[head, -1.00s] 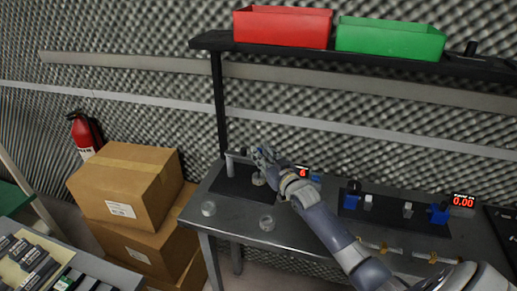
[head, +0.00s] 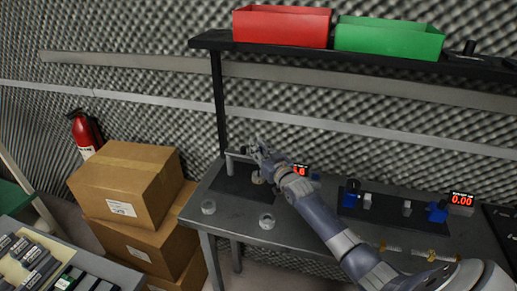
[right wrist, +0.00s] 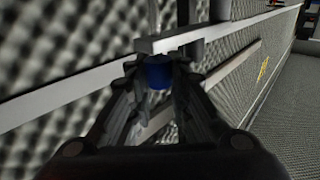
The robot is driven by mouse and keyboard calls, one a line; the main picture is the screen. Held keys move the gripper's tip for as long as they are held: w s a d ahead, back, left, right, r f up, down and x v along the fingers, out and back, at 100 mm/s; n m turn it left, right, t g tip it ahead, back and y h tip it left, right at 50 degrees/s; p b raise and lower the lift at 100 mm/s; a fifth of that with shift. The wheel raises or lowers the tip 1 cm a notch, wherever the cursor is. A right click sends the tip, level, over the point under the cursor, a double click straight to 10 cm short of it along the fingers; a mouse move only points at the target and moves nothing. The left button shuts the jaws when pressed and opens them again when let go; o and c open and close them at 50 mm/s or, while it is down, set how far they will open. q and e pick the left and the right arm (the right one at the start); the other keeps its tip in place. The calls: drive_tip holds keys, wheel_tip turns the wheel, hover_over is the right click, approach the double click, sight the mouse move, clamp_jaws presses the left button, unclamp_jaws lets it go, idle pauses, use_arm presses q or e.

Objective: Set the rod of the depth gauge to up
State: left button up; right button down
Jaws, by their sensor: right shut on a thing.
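The depth gauge (head: 229,166) stands on a dark mat at the left end of the workbench, with a grey upright post and a grey horizontal arm. The arm also shows in the right wrist view (right wrist: 182,36). My right gripper (head: 254,148) is at the free end of this arm. In the right wrist view its fingers are shut on a blue knob (right wrist: 158,75) just by the arm, apparently the top of the gauge's rod. The rest of the rod is hidden. A round pale part (head: 257,178) sits below the gripper. My left gripper is not in view.
A red-digit display (head: 299,169) stands behind my right arm, partly hidden. A blue fixture (head: 352,193) stands to the right. A shelf (head: 285,45) with red and green bins hangs above.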

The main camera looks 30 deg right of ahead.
wheel_tip(320, 180, up, 5)
drive_tip(key=p, duration=0.4)
drive_tip(key=shift+w+r, duration=0.1)
drive_tip(key=shift+r, duration=0.1)
drive_tip(key=shift+w, duration=0.1)
drive_tip(key=c, duration=1.7)
unclamp_jaws()
drive_tip(key=shift+s+r, duration=0.15)
drive_tip(key=shift+s, duration=0.25)
drive_tip(key=shift+s+f, duration=0.2)
drive_tip(key=shift+s, duration=0.15)
drive_tip(key=s, duration=0.7)
drive_tip(key=s+a, duration=0.1)
drive_tip(key=s, duration=0.3)
drive_tip(key=shift+s+r, duration=0.15)
drive_tip(key=shift+r, duration=0.05)
